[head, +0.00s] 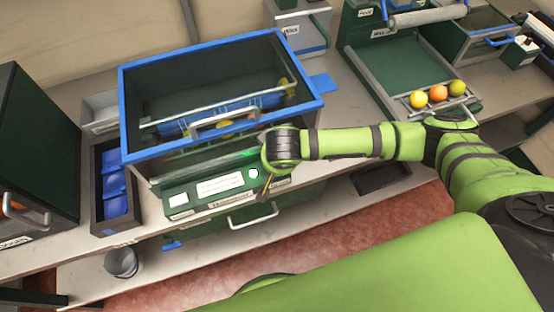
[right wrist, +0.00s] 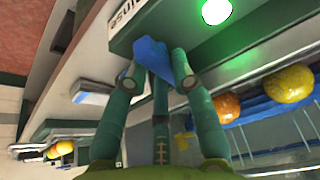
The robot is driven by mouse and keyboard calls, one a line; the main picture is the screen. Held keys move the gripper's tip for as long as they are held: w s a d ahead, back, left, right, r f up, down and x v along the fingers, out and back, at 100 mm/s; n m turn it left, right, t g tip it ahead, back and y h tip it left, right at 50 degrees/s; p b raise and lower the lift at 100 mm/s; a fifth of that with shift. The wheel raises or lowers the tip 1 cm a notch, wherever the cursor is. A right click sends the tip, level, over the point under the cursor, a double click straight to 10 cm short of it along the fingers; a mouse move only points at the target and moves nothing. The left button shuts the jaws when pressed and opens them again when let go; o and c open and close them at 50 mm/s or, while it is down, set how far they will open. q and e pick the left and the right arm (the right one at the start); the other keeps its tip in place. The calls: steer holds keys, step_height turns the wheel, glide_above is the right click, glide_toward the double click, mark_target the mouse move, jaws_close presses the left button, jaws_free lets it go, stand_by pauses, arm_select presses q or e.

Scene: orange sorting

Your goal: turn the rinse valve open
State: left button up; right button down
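The blue rinse valve handle (right wrist: 152,58) shows in the right wrist view, on the dark green housing beside a partly visible label. My right gripper (right wrist: 157,68) has its fingers closed around the handle, with fingertips against its sides. A green light (right wrist: 216,11) glows close by. In the head view my right arm reaches from the right to the front panel (head: 182,200) of the blue-rimmed wash tank (head: 222,48). There the valve and most of the gripper are hidden behind my wrist. My left gripper is in neither view.
Oranges and yellow fruit (head: 438,93) rest on a rack at the right. A dark bin with blue items (head: 114,190) stands left of the tank. A metal cup (head: 122,262) sits on the lower shelf. A drawer handle (head: 254,217) protrudes below the panel.

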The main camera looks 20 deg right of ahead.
steer(key=shift+r+n+p, duration=0.15)
steer(key=shift+n+p, duration=0.25)
steer(key=shift+p, duration=0.3)
steer(key=shift+n+y+p, duration=0.4)
steer(key=shift+n+p, duration=0.2)
steer(key=shift+n, duration=0.1)
steer(key=shift+f, duration=0.2)
steer(key=c, duration=1)
jaws_free()
steer(key=shift+c, duration=0.2)
